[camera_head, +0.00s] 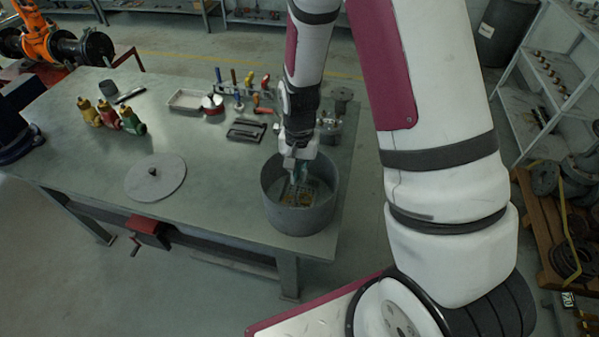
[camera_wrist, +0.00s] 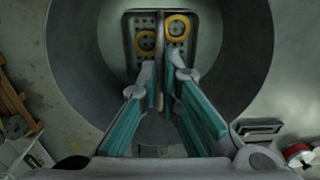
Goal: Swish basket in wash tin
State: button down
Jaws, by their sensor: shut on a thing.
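The wash tin (camera_head: 273,208) is a round grey tub at the right front corner of the workbench. Its grey wall also shows all around in the wrist view (camera_wrist: 85,75). The basket (camera_head: 303,190) is inside the tin. In the wrist view the basket (camera_wrist: 144,20) is a small perforated tray with a central upright divider and a yellow ring on each side. My gripper (camera_head: 297,176) reaches down into the tin. In the wrist view its teal-padded fingers (camera_wrist: 162,82) are shut on the basket's upright middle part. I cannot tell whether the basket touches the tin's floor.
A round grey lid with a knob (camera_head: 160,184) lies left of the tin on the workbench (camera_head: 215,220). Coloured valves (camera_head: 110,116), a white tray (camera_head: 186,100), dark flat pieces (camera_head: 246,131) and a tool rack stand farther back. The bench between lid and tin is clear.

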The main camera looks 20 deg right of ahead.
jog(key=shift+r, duration=0.55)
jog(key=shift+f, duration=0.2)
jog(key=shift+f, duration=0.5)
jog(key=shift+r, duration=0.25)
jog(key=shift+r+p, duration=0.3)
jog(key=shift+r, duration=0.15)
jog(key=shift+f, duration=0.7)
jog(key=shift+r, duration=0.85)
